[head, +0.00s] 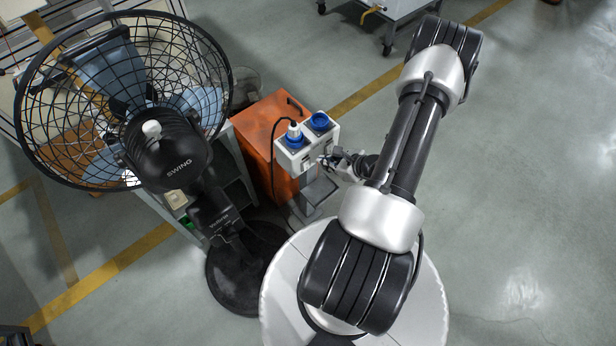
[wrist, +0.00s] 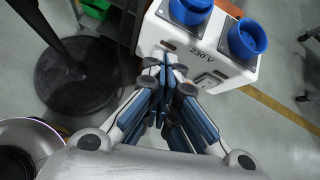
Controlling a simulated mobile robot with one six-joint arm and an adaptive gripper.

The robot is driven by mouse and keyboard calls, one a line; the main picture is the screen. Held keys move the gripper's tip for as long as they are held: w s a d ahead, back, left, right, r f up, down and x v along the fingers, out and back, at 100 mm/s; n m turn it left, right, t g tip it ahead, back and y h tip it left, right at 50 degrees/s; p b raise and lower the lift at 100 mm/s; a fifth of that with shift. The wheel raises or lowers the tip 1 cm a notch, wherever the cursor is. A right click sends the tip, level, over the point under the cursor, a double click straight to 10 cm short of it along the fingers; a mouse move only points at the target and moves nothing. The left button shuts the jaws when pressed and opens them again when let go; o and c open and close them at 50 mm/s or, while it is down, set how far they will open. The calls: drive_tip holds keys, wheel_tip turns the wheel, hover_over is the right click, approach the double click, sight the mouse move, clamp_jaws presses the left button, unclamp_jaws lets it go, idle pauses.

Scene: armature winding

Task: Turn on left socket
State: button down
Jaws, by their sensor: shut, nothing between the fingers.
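A white socket box (head: 306,152) with two blue sockets stands in the middle of the head view. In the wrist view the box (wrist: 215,62) is at the top right, marked 230 V, with the left socket (wrist: 190,10) and right socket (wrist: 246,40) on top. My gripper (wrist: 166,62) is shut and empty, its tips at the box's front face near the left switch area. Whether they touch is unclear, and they hide that area.
A black pedestal fan (head: 170,150) stands to the left, its round base (head: 240,275) on the floor. An orange cabinet (head: 268,130) is behind the box. A grey trolley (head: 385,15) is at the top. The floor at right is free.

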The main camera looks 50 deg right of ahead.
sight(306, 166)
drive_tip(key=s+f+m+g+h, duration=0.1)
drive_tip(key=s+f+m, duration=0.2)
drive_tip(key=s+f, duration=0.2)
drive_tip(key=shift+a+f, duration=0.25)
drive_tip(key=shift+f, duration=0.7)
drive_tip(key=shift+s, duration=0.1)
drive_tip(key=w+r+b+x, duration=0.1)
drive_tip(key=b+x, duration=0.3)
drive_tip(key=x, duration=0.9)
drive_tip(key=shift+w+d+r, duration=0.35)
drive_tip(key=shift+w+r, duration=0.05)
drive_tip(key=shift+w, duration=0.05)
